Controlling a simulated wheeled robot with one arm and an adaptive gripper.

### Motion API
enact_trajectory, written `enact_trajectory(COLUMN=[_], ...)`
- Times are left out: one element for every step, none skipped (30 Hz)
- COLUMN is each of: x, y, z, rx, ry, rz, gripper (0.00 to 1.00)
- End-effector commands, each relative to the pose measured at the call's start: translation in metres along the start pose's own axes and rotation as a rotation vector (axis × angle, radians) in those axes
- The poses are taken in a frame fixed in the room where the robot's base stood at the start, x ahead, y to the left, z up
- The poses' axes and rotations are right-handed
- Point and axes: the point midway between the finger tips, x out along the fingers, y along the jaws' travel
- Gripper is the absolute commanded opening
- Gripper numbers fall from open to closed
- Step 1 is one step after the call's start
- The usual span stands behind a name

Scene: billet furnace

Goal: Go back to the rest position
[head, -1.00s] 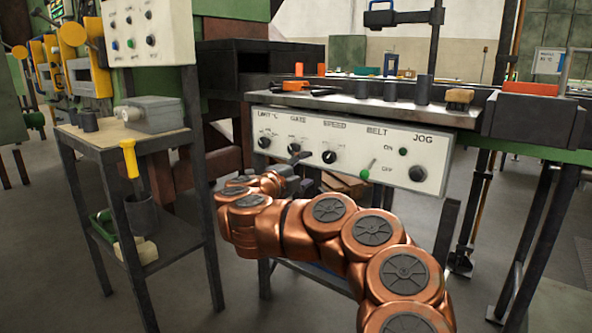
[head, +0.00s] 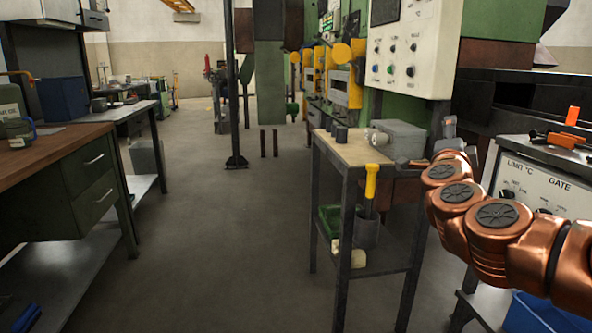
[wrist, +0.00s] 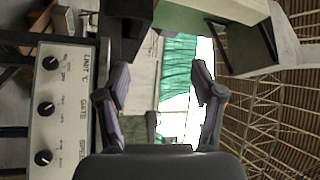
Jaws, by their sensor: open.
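My gripper (wrist: 161,78) is open in the wrist view, with its two dark fingers apart and nothing between them. In the head view my copper-coloured arm reaches in from the right edge. The white control panel (head: 540,190) with LIMIT °C and GATE knobs is partly hidden behind my arm. It also shows sideways at the left of the wrist view (wrist: 62,120), apart from the fingers.
A small side table (head: 350,150) holds a grey box (head: 400,137) and dark cylinders, with a yellow-handled tool (head: 371,182) below. A workbench (head: 60,150) stands at left. A blue bin (head: 535,312) is at lower right. The grey floor (head: 220,240) between is clear.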

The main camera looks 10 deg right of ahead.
Motion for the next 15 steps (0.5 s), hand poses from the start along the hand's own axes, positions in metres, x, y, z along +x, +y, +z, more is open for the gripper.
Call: enact_trajectory(x=[-0.004,-0.009,-0.017,-0.024,-0.031,-0.042,-0.051,-0.060,-0.073,-0.084,-0.095,-0.110,-0.120,-0.132,-0.147], y=[-0.034,-0.047,-0.063,-0.075,-0.085,-0.097,-0.105,-0.112,-0.121,-0.126,-0.131,-0.136,-0.138,-0.140,-0.141], z=[0.014,0.027,0.043,0.056,0.068,0.083,0.095,0.105,0.119,0.129,0.138,0.149,0.156,0.163,0.171], rx=[-0.028,-0.047,-0.074,-0.097,-0.119,-0.151,-0.176,-0.201,-0.237,-0.265,-0.292,-0.331,-0.361,-0.391,-0.432], ry=[-0.076,-0.130,-0.197,-0.251,-0.302,-0.370,-0.424,-0.472,-0.541,-0.590,-0.640,-0.707,-0.753,-0.804,-0.865], rz=[-0.029,-0.044,-0.064,-0.078,-0.090,-0.104,-0.114,-0.123,-0.133,-0.139,-0.143,-0.147,-0.149,-0.148,-0.146], gripper=[0.67,0.67,0.67,0.67,0.67,0.67,0.67,0.67,0.67,0.67,0.67,0.67,0.67,0.67,0.67])
